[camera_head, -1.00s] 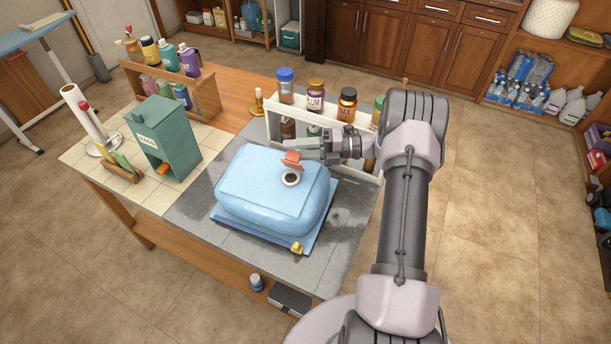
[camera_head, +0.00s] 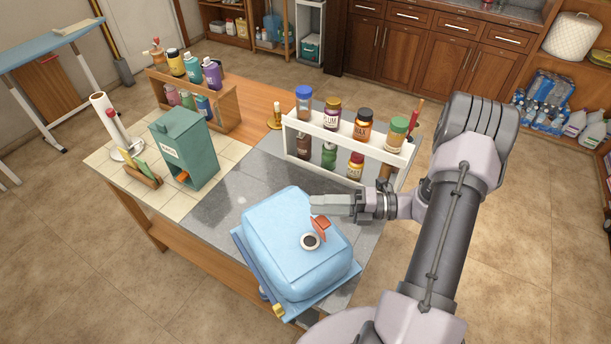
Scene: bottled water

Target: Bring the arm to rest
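A red piece (camera_head: 320,228) stands beside the opening. A blue base (camera_head: 250,262) with yellow corners shows under the container; I cannot tell whether it overhangs the table edge. My gripper (camera_head: 318,205) is at the container's far right edge, just behind the red piece, pointing left. Its fingers are seen from the side, so their gap is hidden. I cannot tell whether it touches the container.
A white rack (camera_head: 325,138) with several bottles stands close behind my gripper. A teal box (camera_head: 190,152), a paper roll (camera_head: 106,118) and a wooden bottle rack (camera_head: 165,88) stand to the left. The grey surface behind and left of the container is clear.

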